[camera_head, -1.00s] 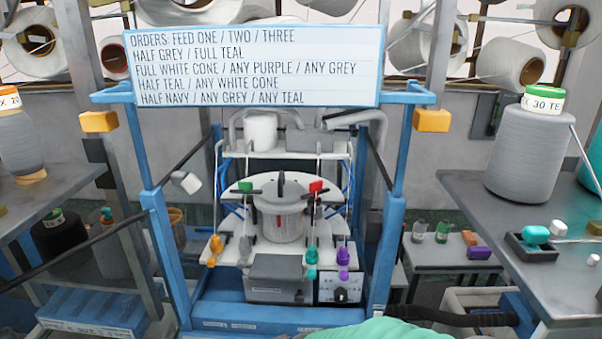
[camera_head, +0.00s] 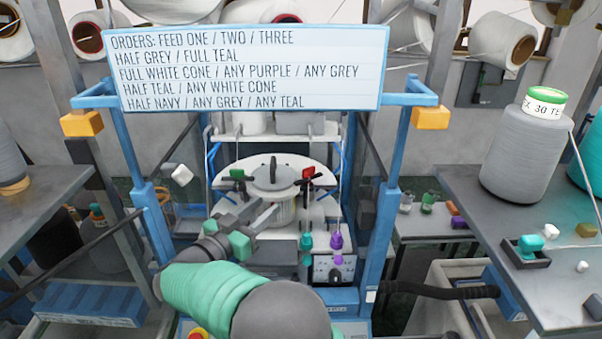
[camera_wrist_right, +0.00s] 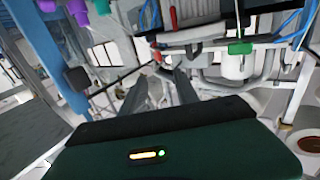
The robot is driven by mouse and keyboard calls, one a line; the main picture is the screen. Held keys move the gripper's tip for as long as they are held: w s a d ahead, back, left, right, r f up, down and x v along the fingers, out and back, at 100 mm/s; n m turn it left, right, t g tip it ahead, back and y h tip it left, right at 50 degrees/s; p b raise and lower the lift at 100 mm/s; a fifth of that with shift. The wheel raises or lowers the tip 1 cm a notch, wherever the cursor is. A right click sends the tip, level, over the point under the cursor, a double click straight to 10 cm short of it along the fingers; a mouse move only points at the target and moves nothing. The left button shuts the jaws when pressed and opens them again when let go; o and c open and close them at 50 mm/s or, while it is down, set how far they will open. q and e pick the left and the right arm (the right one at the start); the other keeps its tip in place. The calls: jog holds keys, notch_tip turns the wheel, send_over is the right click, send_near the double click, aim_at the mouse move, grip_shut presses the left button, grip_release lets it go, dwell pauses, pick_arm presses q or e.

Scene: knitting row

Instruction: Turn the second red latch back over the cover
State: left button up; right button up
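A red latch (camera_head: 308,173) sits at the right of the round machine's white plate, with dark arms around it. A green latch (camera_head: 237,174) sits at the left of the plate. The grey cover (camera_head: 273,176) with a dark upright handle lies between them. My right gripper (camera_head: 262,214) reaches in from below, in front of and below the cover, apart from both latches. Its fingers look parted and empty in the right wrist view (camera_wrist_right: 160,92). That view also shows a green part (camera_wrist_right: 240,47) and small red parts, which I cannot match surely. My left gripper is not in view.
Purple and teal pegs (camera_head: 336,245) stand close to the right of my gripper. Blue frame posts (camera_head: 384,230) flank the machine, with an order board (camera_head: 240,65) above. A grey table (camera_head: 480,220) with a cone (camera_head: 522,150) is at right.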

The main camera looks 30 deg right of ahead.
jog(key=p, duration=0.2)
send_near(306, 174)
jog(key=p+x, duration=0.4)
jog(key=x, duration=0.4)
jog(key=shift+w+d+p, duration=0.2)
jog(key=shift+d+p, duration=0.15)
jog(key=shift+d, duration=0.2)
jog(key=shift+a, duration=0.1)
jog(key=shift+a, duration=0.1)
jog(key=shift+c, duration=1)
jog(key=shift+w, duration=0.1)
jog(key=c, duration=0.5)
jog(key=shift+d, duration=0.2)
grip_shut()
